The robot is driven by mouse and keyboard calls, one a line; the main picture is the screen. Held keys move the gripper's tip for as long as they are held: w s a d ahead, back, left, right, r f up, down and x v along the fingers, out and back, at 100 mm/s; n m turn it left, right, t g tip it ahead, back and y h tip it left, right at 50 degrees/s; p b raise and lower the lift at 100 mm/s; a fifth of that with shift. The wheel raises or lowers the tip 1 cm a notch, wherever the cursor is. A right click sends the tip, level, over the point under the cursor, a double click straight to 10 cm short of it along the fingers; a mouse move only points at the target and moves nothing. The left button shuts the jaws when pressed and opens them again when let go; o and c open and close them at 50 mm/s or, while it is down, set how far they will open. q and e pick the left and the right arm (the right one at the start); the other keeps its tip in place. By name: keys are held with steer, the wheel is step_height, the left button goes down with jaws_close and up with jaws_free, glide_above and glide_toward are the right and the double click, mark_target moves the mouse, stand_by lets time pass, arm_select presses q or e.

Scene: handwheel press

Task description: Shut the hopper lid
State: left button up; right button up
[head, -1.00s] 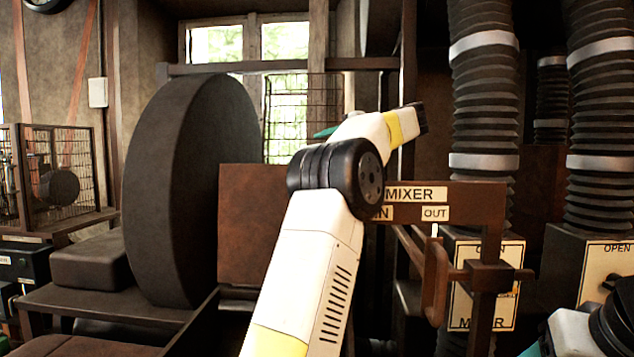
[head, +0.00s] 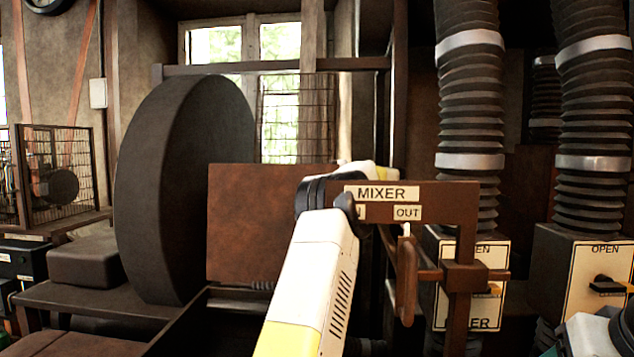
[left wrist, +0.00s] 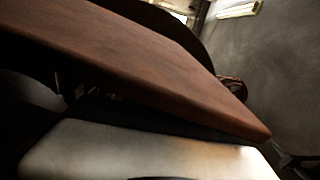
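The hopper lid, a flat brown panel (head: 255,225), stands upright at the back of a dark open-topped box, which looks like the hopper (head: 185,325), in the head view. In the left wrist view a brown slab, seemingly the lid (left wrist: 150,65), crosses the picture close to the camera. The left gripper's fingers are hidden in the head view and cannot be made out in the wrist view. Only part of my right arm shows at lower right, without its gripper.
The MIXER sign bracket (head: 440,190) and its handle (head: 406,275) stand right of the lid, close to my left arm. A large dark wheel (head: 175,190) stands left of the lid. Ribbed ducts (head: 470,110) rise at right above OPEN-marked boxes (head: 590,270).

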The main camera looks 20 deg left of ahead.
mark_target(289, 182)
arm_select(q)
steer(key=shift+x, duration=1.55)
jaws_close()
steer(key=shift+f, duration=0.2)
